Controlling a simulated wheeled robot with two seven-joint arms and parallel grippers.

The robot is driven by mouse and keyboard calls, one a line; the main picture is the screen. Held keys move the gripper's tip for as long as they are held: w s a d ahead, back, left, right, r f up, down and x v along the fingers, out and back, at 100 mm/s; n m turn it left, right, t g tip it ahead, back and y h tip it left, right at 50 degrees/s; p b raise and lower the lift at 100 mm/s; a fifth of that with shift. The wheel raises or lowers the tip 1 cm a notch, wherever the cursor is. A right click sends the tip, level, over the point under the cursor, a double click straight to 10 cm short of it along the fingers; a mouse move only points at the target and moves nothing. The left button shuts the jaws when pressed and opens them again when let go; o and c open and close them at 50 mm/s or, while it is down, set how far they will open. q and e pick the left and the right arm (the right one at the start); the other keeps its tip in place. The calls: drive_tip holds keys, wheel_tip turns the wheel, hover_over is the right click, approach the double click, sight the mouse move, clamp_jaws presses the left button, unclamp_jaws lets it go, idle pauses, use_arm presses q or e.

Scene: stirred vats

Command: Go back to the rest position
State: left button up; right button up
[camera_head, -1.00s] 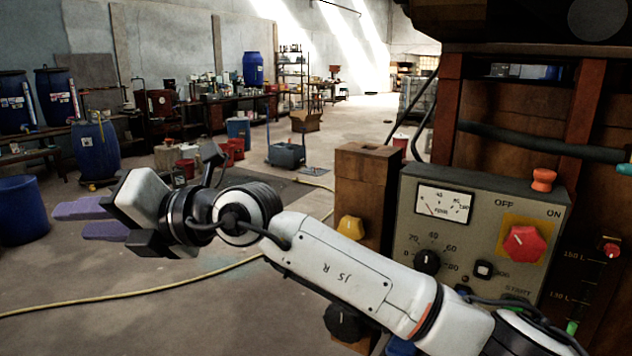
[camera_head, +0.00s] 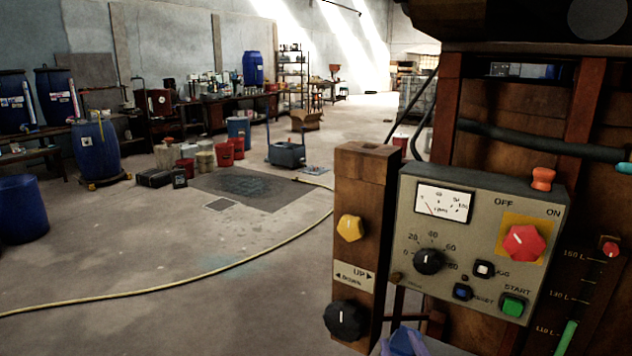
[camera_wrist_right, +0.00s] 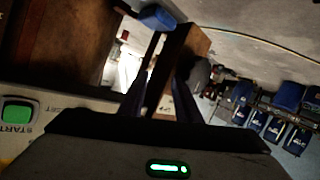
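Only a small blue-purple part of my right gripper (camera_head: 410,343) shows at the bottom edge of the head view, below the control panel. In the right wrist view its two dark fingers (camera_wrist_right: 167,70) stand apart with a gap between them, and I see nothing held. The grey control panel (camera_head: 408,205) has a meter, a black dial (camera_head: 429,262), a red knob (camera_head: 524,242) and a green START button (camera_head: 513,305). The START button also shows at the left of the wrist view (camera_wrist_right: 17,112). My left gripper is not in view.
A wooden post (camera_head: 358,190) with a yellow knob (camera_head: 351,228) and a black UP/DOWN knob (camera_head: 346,320) stands left of the panel. A yellow hose (camera_head: 210,272) crosses the open floor. Blue drums (camera_head: 96,150) and benches stand farther off.

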drive_tip(key=s+d+f+g, duration=0.3)
drive_tip(key=s+f+g, duration=0.15)
drive_tip(key=s, duration=0.45)
drive_tip(key=s+d+f+g, duration=0.25)
drive_tip(key=s+f, duration=0.35)
drive_tip(key=s, duration=0.3)
drive_tip(key=s+d+f+g, duration=0.2)
drive_tip(key=s+f+g, duration=0.3)
drive_tip(key=s, duration=0.5)
drive_tip(key=w+a+f+t+y, duration=0.1)
drive_tip(key=w+a+f+t, duration=0.1)
drive_tip(key=f, duration=0.4)
drive_tip(key=w+a+f+t+y, duration=0.2)
drive_tip(key=a+f+t, duration=0.1)
drive_tip(key=f, duration=0.4)
drive_tip(key=shift+f+m+t, duration=0.15)
drive_tip(key=shift+m+t, duration=0.25)
drive_tip(key=shift+t, duration=0.2)
drive_tip(key=shift+d, duration=0.1)
